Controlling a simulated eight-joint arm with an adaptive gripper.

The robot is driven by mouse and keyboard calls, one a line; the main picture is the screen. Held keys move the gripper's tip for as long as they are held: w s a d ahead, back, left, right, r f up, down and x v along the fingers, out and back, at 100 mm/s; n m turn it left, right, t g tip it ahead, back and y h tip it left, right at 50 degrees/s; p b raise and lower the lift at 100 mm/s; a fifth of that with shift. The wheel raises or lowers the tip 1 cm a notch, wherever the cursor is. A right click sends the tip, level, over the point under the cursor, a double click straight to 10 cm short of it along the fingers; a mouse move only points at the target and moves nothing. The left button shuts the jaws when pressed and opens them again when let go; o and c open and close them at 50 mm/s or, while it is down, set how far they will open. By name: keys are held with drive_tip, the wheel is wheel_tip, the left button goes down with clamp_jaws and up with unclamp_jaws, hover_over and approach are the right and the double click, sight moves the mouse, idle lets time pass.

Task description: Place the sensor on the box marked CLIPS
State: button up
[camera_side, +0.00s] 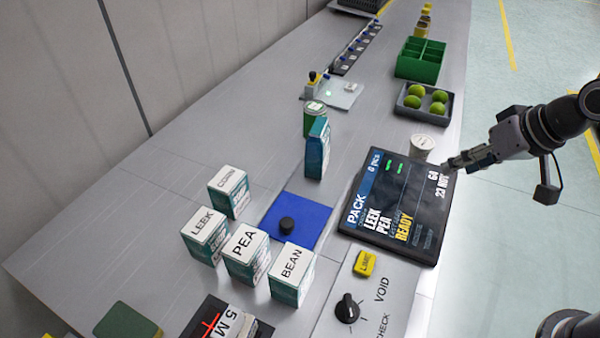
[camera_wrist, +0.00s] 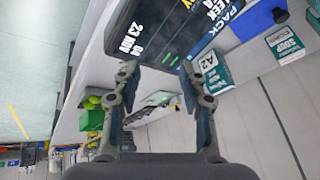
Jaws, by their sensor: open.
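No box that I can read as CLIPS shows in either view, and nothing is clearly a sensor. The white boxes in the side view read CORN (camera_side: 229,191), LEEK (camera_side: 205,236), PEA (camera_side: 246,252) and BEAN (camera_side: 291,273). My gripper (camera_side: 452,164) is open and empty at the right, over the upper right edge of the dark display panel (camera_side: 392,212). In the wrist view its fingers (camera_wrist: 158,68) are spread, with the panel (camera_wrist: 165,25) beyond them.
A white cup (camera_side: 421,147) stands near my gripper. A grey tray (camera_side: 402,108) of green balls and a green divided crate (camera_side: 420,60) are farther back. A dial plate (camera_side: 383,292) lies in front.

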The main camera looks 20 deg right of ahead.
drive_tip(key=s+d+f+n+t+h, duration=0.1)
drive_tip(key=s+d+f, duration=0.1)
drive_tip(key=d, duration=0.3)
drive_tip(key=shift+s+d+f+n, duration=0.3)
drive_tip(key=shift+s+d+f, duration=0.05)
drive_tip(key=shift+d+f, duration=0.1)
